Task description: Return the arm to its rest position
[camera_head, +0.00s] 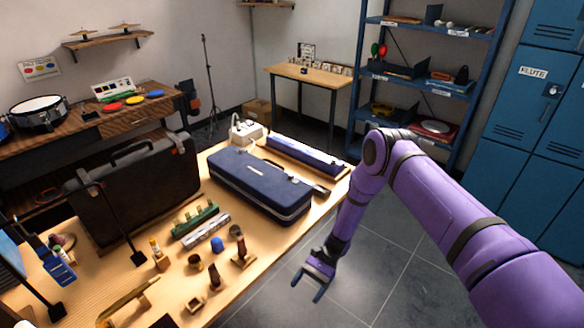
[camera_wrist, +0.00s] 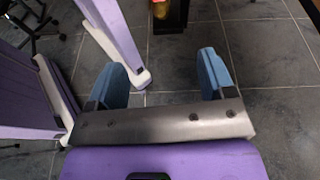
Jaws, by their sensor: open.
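My purple arm crosses the right side of the head view and bends down past the front right edge of the table. My gripper (camera_head: 307,287) hangs over the grey tiled floor, to the right of the table and apart from it. Its jaws are open with nothing between them. In the wrist view the two blue fingers of my gripper (camera_wrist: 172,78) stand well apart over dark floor tiles. Purple and white parts of my own body show at the left of that view.
The wooden table (camera_head: 250,285) carries a navy case (camera_head: 258,185), a dark case (camera_head: 135,190) and several small instrument parts. Blue lockers (camera_head: 535,95) stand at the right, a blue shelf rack (camera_head: 430,75) behind. Floor (camera_head: 375,245) between table and lockers is clear.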

